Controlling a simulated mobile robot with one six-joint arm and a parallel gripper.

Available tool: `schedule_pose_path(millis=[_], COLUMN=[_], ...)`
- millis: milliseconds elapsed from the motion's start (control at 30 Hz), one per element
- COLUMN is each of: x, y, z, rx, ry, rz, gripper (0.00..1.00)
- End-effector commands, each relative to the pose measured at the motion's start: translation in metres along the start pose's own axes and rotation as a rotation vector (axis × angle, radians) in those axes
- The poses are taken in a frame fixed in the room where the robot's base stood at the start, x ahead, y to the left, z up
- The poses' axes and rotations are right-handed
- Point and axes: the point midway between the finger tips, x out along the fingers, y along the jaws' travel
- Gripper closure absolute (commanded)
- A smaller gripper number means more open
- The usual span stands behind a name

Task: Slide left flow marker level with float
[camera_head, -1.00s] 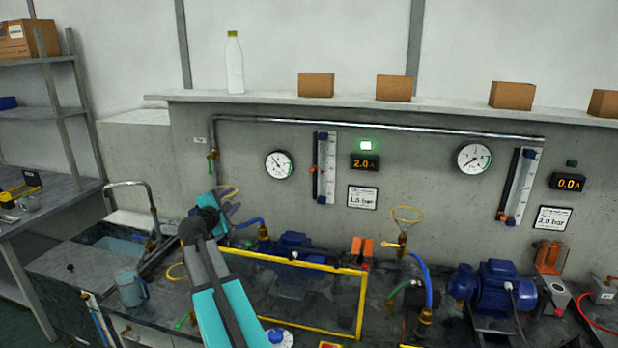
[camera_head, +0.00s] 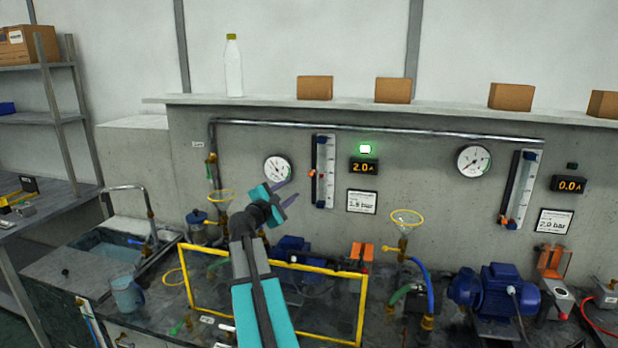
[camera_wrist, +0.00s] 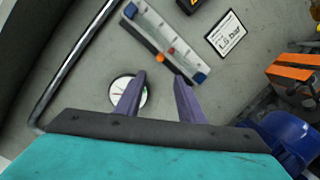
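The left flow meter (camera_head: 325,150) is an upright clear scale with dark blue end blocks on the wall. Its small orange marker (camera_head: 313,173) sits at its left edge, below mid-height. In the wrist view the meter (camera_wrist: 150,30) runs diagonally, with the orange marker (camera_wrist: 160,58) and a small red float (camera_wrist: 171,50) beside each other. They look nearly level; I cannot tell exactly. My gripper (camera_head: 291,192) is open and empty, left of and slightly below the marker. In the wrist view my fingertips (camera_wrist: 160,76) are apart, with the marker lying beyond the gap, not touched.
A round gauge (camera_head: 278,169) hangs left of the meter, close behind my fingers. A 1.5 bar card (camera_head: 362,202) is to its right. A yellow frame (camera_head: 345,271) and the left blue pump (camera_head: 292,245) stand below. The wall around the marker is clear.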

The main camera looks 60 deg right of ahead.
Motion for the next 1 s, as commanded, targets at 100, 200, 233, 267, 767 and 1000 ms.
schedule_pose_path(millis=[100, 200, 233, 267, 767, 1000], x=[0.005, 0.012, 0.014, 0.017, 0.072, 0.098], y=[0.001, 0.001, 0.002, 0.002, 0.001, 0.001], z=[0.000, 0.000, 0.000, 0.000, 0.001, 0.001], rx=[0.000, 0.000, 0.000, -0.001, 0.000, 0.000], ry=[-0.001, -0.001, -0.001, -0.001, -0.001, -0.002], rz=[-0.001, -0.001, -0.001, -0.001, -0.002, -0.002], gripper=[0.64, 0.64, 0.64, 0.64, 0.64, 0.64])
